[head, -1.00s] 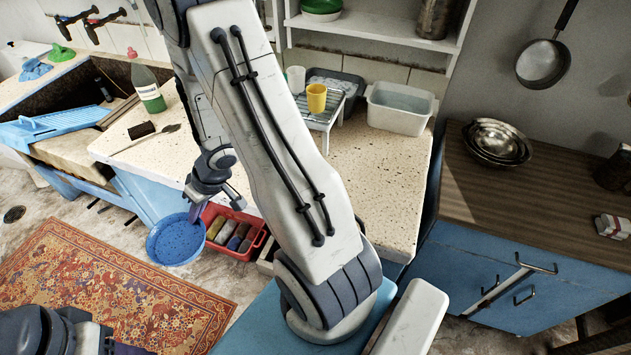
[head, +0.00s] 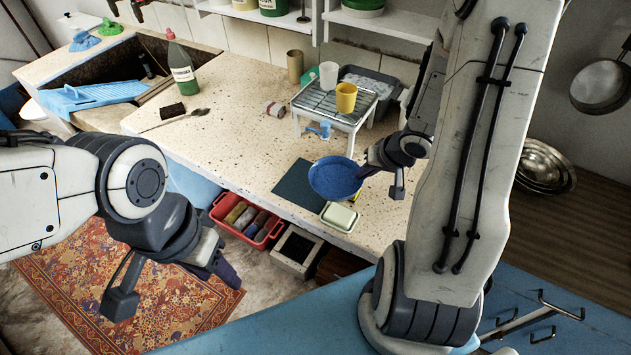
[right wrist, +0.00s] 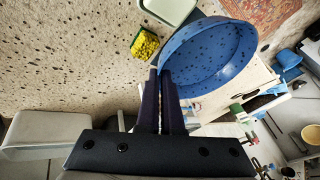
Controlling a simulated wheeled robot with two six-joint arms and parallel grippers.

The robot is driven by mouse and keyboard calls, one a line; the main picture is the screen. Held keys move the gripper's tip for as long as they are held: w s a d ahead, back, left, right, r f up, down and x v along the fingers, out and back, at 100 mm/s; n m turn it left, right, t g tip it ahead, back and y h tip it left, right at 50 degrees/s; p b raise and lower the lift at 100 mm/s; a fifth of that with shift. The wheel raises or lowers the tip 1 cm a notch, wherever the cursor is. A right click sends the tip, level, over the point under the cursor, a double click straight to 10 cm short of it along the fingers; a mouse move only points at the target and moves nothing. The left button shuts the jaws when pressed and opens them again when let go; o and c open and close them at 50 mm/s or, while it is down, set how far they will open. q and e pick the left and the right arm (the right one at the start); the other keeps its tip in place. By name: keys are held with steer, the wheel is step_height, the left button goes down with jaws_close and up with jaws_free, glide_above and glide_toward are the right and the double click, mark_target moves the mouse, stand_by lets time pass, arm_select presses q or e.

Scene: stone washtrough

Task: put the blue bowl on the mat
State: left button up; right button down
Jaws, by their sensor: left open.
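The blue speckled bowl (head: 335,177) is at the counter's front part, overlapping the right side of the dark square mat (head: 294,187) in the head view. I cannot tell whether its base touches anything. My right gripper (head: 378,164) is shut on the bowl's right rim. In the right wrist view its fingers (right wrist: 164,78) pinch the rim of the bowl (right wrist: 212,52), and the bowl looks tilted there. The mat is not clearly seen in that view. My left gripper (head: 172,287) is open and empty, low at the left over the rug.
A green soap dish (head: 340,216) and a yellow sponge (right wrist: 145,43) lie close to the bowl. Behind stands a rack (head: 336,107) with a yellow cup (head: 346,97). A red crate (head: 247,221) is below the counter's front edge.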

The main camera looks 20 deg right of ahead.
mark_target(332, 165)
steer(key=w+a+f+b, duration=0.1)
steer(key=w+f, duration=0.1)
steer(key=w, duration=0.1)
steer(key=w+a+f+b, duration=0.1)
steer(key=w+f, duration=0.1)
steer(key=w, duration=0.2)
steer(key=w+a+f, duration=0.1)
steer(key=w+f, duration=0.1)
steer(key=w, duration=0.1)
steer(key=shift+w+a+f+b, duration=0.2)
steer(key=shift+w+f+b, duration=0.1)
steer(key=shift+f+b, duration=0.1)
step_height(332, 165, down, 4)
steer(key=b, duration=0.3)
steer(key=shift+f, duration=0.1)
steer(key=c, duration=1.4)
jaws_free()
steer(key=o, duration=0.3)
